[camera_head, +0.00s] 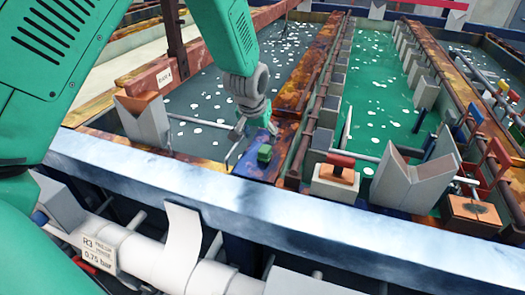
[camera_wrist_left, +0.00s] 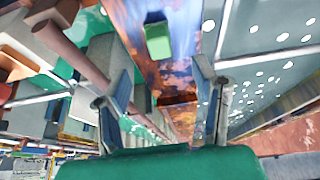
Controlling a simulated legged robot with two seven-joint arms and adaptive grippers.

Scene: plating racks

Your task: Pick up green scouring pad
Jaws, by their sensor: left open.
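The green scouring pad (camera_head: 264,153) is a small green block lying on a blue patch (camera_head: 257,168) of the rusty divider beside the grey tank. In the left wrist view the pad (camera_wrist_left: 157,41) shows near the top, a little left of centre. My left gripper (camera_head: 250,146) is open, just above and beside the pad, with its fingers pointing down. In the wrist view its two fingers (camera_wrist_left: 160,78) are spread with nothing between their tips, and the pad appears beyond them. I cannot tell the exact gap to the pad. My right gripper is in neither view.
A wide pale metal beam (camera_head: 300,215) runs in front of the tanks. A rusty pipe (camera_head: 318,100) and several grey blocks line the divider to the right. A green tank (camera_head: 380,80) lies beyond. A notched grey block (camera_head: 145,115) stands left, and a red-topped block (camera_head: 336,175) right.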

